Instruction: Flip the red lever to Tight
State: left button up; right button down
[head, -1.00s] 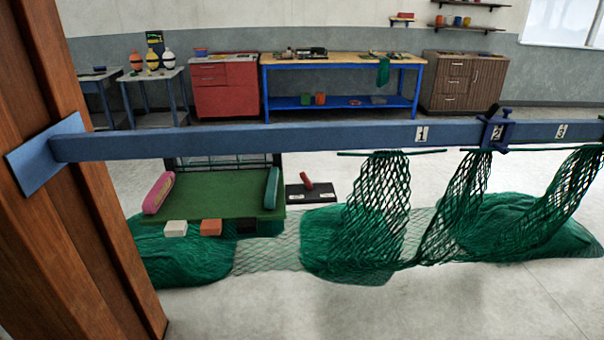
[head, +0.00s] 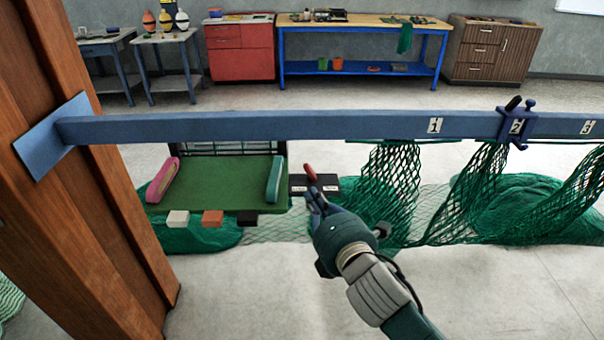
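The red lever (head: 310,172) stands on a small black base (head: 329,183) with white labels, beyond the blue beam's lower edge and right of the green mat. The label words are too small to read surely. The lever leans up and to the left. My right gripper (head: 314,197) reaches in from the lower right, its fingers pointing at the lever and overlapping the base's front in the picture. Whether it touches the lever cannot be told. Its fingers look close together, but their gap is unclear. My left gripper is not in view.
A blue beam (head: 300,127) with numbered plates crosses above the lever, fixed to a wooden post (head: 75,170). Green nets (head: 390,185) hang at the right. A green mat (head: 225,180) with pink and teal rolls lies left. Open floor is in front.

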aim_at(307, 168)
jog(key=p+x, duration=0.2)
jog(key=x, duration=0.8)
jog(key=shift+d+r+m+t, duration=0.2)
jog(key=shift+m+t, duration=0.1)
jog(key=shift+m, duration=0.4)
dwell(0.5)
jog(key=shift+d+r+m+y+b, duration=0.1)
jog(key=shift+m+y+b, duration=0.3)
jog(key=shift+b, duration=0.05)
jog(key=m+b, duration=0.1)
jog(key=d+m+t+b, duration=0.1)
jog(key=m, duration=0.1)
jog(key=m+b, duration=0.1)
jog(key=shift+d+r+m+t, duration=0.25)
jog(key=shift+r+m+t, duration=0.05)
jog(key=shift+m, duration=0.1)
jog(key=shift+r, duration=0.25)
jog(key=shift+f, duration=0.1)
